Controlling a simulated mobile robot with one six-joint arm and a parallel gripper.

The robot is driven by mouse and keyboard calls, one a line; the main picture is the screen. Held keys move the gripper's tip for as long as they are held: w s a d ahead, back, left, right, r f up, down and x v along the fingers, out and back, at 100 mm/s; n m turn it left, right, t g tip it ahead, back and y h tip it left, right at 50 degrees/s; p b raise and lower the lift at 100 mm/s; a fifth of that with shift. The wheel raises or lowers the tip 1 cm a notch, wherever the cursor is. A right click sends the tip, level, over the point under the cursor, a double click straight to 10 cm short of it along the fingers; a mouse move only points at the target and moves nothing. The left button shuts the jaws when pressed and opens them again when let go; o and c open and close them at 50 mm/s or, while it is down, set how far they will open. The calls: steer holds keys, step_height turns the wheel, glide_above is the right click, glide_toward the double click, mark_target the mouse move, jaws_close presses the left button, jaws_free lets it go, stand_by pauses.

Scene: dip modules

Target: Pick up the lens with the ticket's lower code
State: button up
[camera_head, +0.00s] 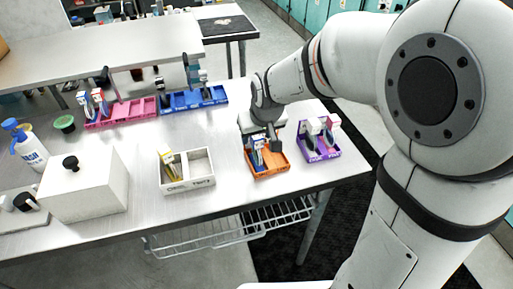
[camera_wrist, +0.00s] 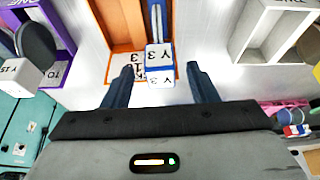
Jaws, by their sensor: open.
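An orange tray (camera_head: 270,171) on the table holds upright blue-and-white lens pieces (camera_head: 256,152). My gripper (camera_wrist: 163,72) hangs over this tray with its fingers open. In the wrist view one blue-and-white lens piece (camera_wrist: 160,57), marked "Y 3", stands between and beyond the fingertips; contact is not visible. A ticket is not clearly readable; a yellow item (camera_head: 168,166) stands in the white two-part tray (camera_head: 187,187).
A purple tray (camera_head: 322,155) with lens pieces is close on the right. Pink (camera_head: 120,113) and blue (camera_head: 196,101) trays stand at the back. A white box with a black knob (camera_head: 85,190) and a spray bottle (camera_head: 30,150) are at left. The table between is clear.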

steer(key=shift+x, duration=0.85)
jaws_close()
